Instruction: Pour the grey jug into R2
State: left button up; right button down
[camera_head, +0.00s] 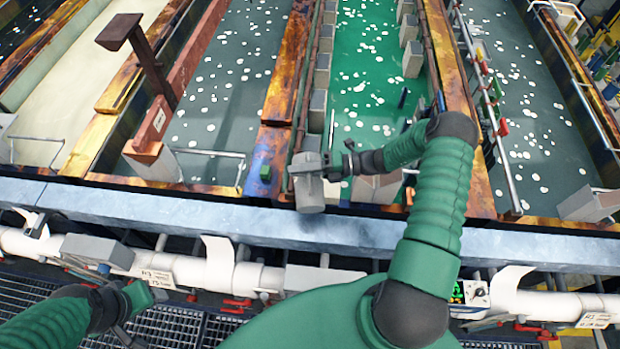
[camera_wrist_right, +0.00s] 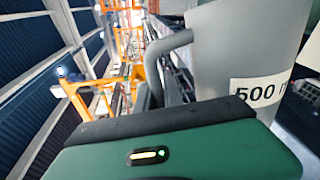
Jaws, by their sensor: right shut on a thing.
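The grey jug (camera_head: 309,192) is held over the near end of the tanks, by the blue-grey ledge. My right gripper (camera_head: 334,168) is shut on it from the right. In the right wrist view the jug (camera_wrist_right: 228,45) fills the upper right, with a "500" label and its handle; it looks near upright. What is inside is hidden. The tank with green liquid (camera_head: 368,60) lies just beyond the jug. Small tags hang on the front pipe, but I cannot read surely which tank is R2. My left gripper (camera_head: 128,335) is low at the left, partly hidden; its jaws are unclear.
Tanks of grey liquid lie left (camera_head: 222,80) and right (camera_head: 520,90) of the green one, with pale floating discs. A cream tank (camera_head: 70,90) is farther left. Rusty rims, rails and a brown post (camera_head: 150,65) stand between them. The blue-grey ledge (camera_head: 120,205) and white pipe (camera_head: 270,278) cross in front.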

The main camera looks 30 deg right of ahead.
dwell(0.5)
jog(key=shift+w+d+r+m+b, duration=0.1)
jog(key=shift+w+d+m+b, duration=0.35)
jog(key=shift+w, duration=0.2)
jog(key=shift+w+r+m, duration=0.15)
jog(key=shift+w+m, duration=0.2)
jog(key=shift+s, duration=0.1)
dwell(0.4)
jog(key=shift+s+a+r+p, duration=0.15)
jog(key=shift+s+p, duration=0.15)
jog(key=shift+p, duration=0.05)
jog(key=shift+s+a+r+n+p, duration=0.1)
jog(key=shift+s+a+n+p, duration=0.2)
jog(key=shift+s+n, duration=0.2)
jog(key=shift+s+a+n+p, duration=0.2)
jog(key=shift+s+n+p, duration=0.15)
jog(key=shift+n, duration=0.25)
jog(key=shift+s+a+n+t, duration=0.2)
jog(key=shift+s+n+t, duration=0.1)
jog(key=shift+s+n, duration=0.1)
